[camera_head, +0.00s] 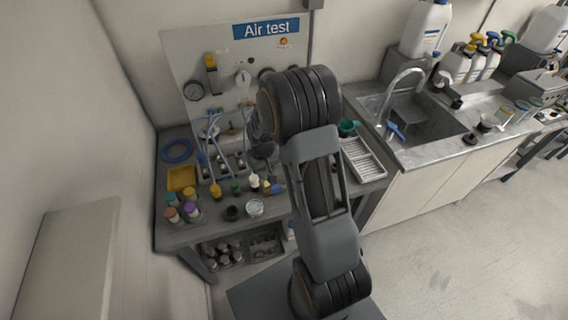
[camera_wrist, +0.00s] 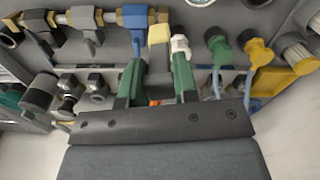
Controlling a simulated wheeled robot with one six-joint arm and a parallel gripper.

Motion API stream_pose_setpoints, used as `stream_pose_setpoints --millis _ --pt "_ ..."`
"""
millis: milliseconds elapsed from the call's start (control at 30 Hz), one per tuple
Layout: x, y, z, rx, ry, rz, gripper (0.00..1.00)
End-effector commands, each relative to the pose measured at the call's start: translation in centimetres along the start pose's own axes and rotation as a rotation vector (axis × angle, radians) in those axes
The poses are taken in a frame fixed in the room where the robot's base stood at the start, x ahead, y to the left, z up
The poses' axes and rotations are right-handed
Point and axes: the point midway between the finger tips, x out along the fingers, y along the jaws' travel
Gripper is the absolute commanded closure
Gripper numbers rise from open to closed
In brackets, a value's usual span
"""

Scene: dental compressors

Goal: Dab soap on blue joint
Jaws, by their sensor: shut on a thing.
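The blue joint (camera_wrist: 133,20) sits on a brass pipe fitting at the top of the wrist view; it also shows in the head view (camera_head: 277,188). My gripper (camera_wrist: 158,70), with green fingers, is shut on a grey-handled dabber with a yellow foam tip (camera_wrist: 159,35). The foam tip is just right of the blue joint in the wrist view; I cannot tell whether they touch. In the head view my gripper (camera_head: 264,152) is mostly hidden by my arm. A round white dish with pale contents (camera_head: 254,208), possibly the soap, stands at the bench's front.
White (camera_wrist: 180,44), green (camera_wrist: 218,46) and yellow (camera_wrist: 257,50) joints stand close by, right of the foam in the wrist view. A dark cup (camera_head: 232,212), capped bottles (camera_head: 182,205) and a yellow tray (camera_head: 181,178) are on the bench. A ribbed white tray (camera_head: 362,158) lies right.

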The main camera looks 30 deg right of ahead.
Motion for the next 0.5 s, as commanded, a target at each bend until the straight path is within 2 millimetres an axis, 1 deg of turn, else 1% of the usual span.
stream_pose_setpoints --millis 33,100,200,333,500 --pt "-0.3 1.1 -0.2 0.005 0.006 0.001 0.96" --pt "-1.1 2.2 -0.2 0.004 0.003 0.0 0.96" --pt "-1.9 3.2 -0.1 0.003 0.001 0.0 0.96" --pt "-1.9 3.7 0.0 0.005 -0.002 -0.001 0.96" --pt "-0.7 3.8 0.0 0.008 -0.002 -0.001 0.96"
